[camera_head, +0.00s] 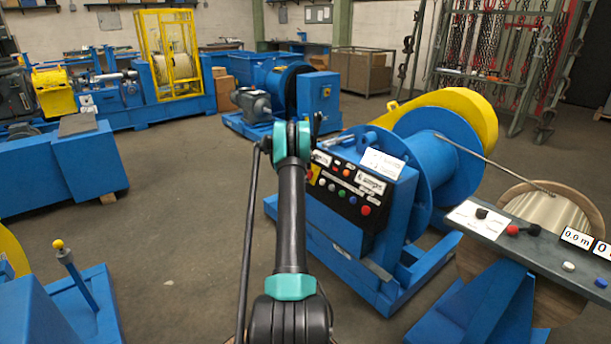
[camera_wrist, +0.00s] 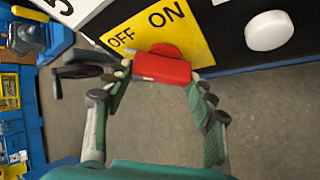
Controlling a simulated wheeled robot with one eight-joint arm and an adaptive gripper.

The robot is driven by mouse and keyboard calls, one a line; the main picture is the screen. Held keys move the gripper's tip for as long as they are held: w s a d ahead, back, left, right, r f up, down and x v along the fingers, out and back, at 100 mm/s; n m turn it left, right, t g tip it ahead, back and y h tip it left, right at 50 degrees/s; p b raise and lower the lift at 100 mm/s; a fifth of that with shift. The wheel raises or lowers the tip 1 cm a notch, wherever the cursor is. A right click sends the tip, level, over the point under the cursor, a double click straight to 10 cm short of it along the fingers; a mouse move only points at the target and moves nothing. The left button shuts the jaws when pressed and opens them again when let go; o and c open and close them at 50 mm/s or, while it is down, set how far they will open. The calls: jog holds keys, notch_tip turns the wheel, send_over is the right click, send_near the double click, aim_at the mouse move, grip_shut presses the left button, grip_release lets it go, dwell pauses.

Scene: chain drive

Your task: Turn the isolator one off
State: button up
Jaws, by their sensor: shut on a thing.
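The isolator has a red handle (camera_wrist: 162,69) on a yellow plate (camera_wrist: 185,38) marked OFF and ON, in the wrist view. The red bar lies roughly level across the picture, below the words. I cannot tell which word it points to. My gripper (camera_wrist: 160,74) is shut on the red handle, with a finger at each end of the bar. In the head view the plate shows only as a sliver at the left edge of the blue winch's black control panel (camera_head: 347,190). My arm hides most of the gripper there.
A white round knob (camera_wrist: 269,31) sits right of the isolator on the same panel. Several coloured buttons are on that panel. A blue drum (camera_head: 425,165) stands behind it. A grey console (camera_head: 540,240) is at the right. Open floor (camera_head: 190,200) lies to the left.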

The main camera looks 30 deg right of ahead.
dwell(0.3)
jog(key=o, duration=1.2)
jog(key=shift+c, duration=0.2)
jog(key=v, duration=1.2)
